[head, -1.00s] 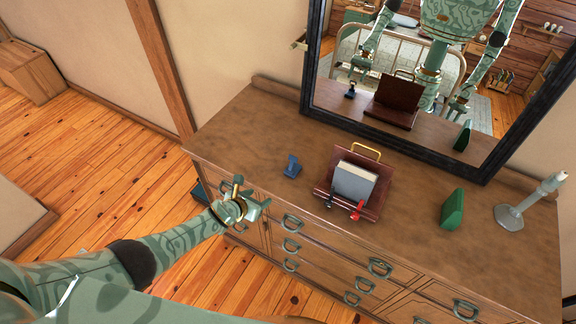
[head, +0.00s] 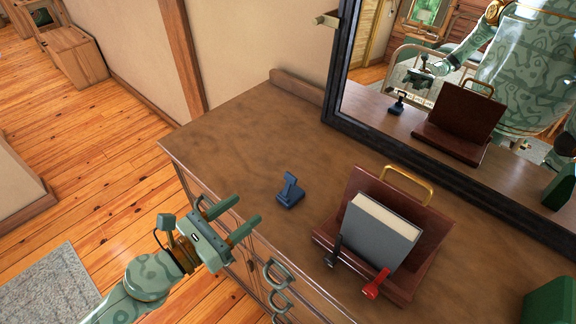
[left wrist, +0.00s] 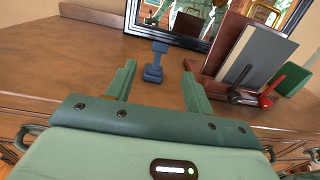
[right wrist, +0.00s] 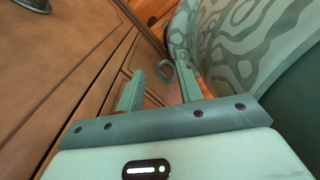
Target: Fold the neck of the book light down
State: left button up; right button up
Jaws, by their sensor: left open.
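The small dark blue book light (head: 289,190) stands on the dresser top near its front left part, with its neck raised from its base and its head on top. In the left wrist view the book light (left wrist: 155,62) shows ahead, between the lines of the two fingers. My left gripper (head: 247,208) is open and empty at the dresser's front edge, short of the book light and not touching it. My right gripper (right wrist: 162,71) is open and empty beside the dresser front, seen only in the right wrist view.
Right of the book light, a brown book stand (head: 350,190) with a brass handle holds a grey book (head: 375,240), with black and red levers in front. A green object (head: 552,303) stands farther right. A mirror (head: 335,100) rises behind. The dresser's left part is clear.

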aim_at(290, 176)
pick_arm(q)
jog(key=x, duration=0.2)
jog(key=p+x, duration=0.1)
jog(key=x, duration=0.2)
jog(key=shift+w+d+r, duration=0.2)
jog(key=shift+d+r, duration=0.05)
jog(key=shift+d, duration=0.05)
jog(key=x, duration=1)
jog(key=shift+w+d+f, duration=0.2)
jog(key=shift+d+f, duration=0.05)
jog(key=shift+f, duration=0.05)
pick_arm(e)
jog(key=shift+a+r, duration=0.3)
jog(key=shift+r, duration=0.3)
